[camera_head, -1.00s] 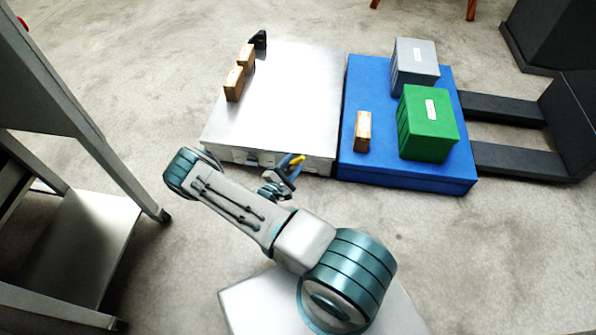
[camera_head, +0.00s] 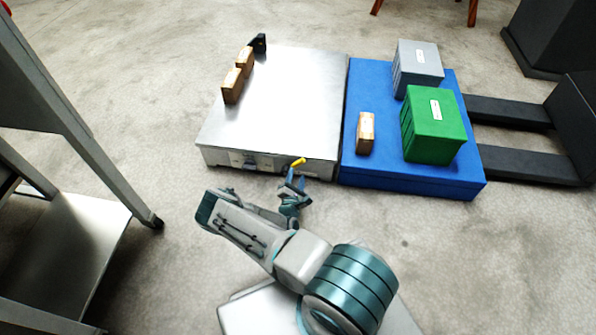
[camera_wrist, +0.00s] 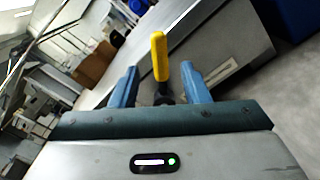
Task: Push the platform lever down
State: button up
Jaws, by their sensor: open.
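The platform lever has a yellow handle (camera_head: 298,162) at the front edge of the silver platform (camera_head: 290,95). In the wrist view the yellow handle (camera_wrist: 159,57) stands upright, framed between my two blue fingers, with a dark base below it. My gripper (camera_head: 292,180) is at the platform's front side, close to the lever. In the wrist view my gripper (camera_wrist: 160,82) is open, with one finger on each side of the handle and a gap visible beside it. I cannot tell how far the handle reaches in between the fingers.
Wooden blocks (camera_head: 238,76) stand on the platform's left side. A blue platform (camera_head: 400,185) adjoins on the right, bearing a green box (camera_head: 433,130), a grey box (camera_head: 418,65) and a wooden block (camera_head: 365,132). A metal table (camera_head: 90,245) stands at left. Floor in front is clear.

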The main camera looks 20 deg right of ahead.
aim_at(299, 165)
jog(key=b+x, duration=0.1)
jog(key=x, duration=0.4)
grip_shut()
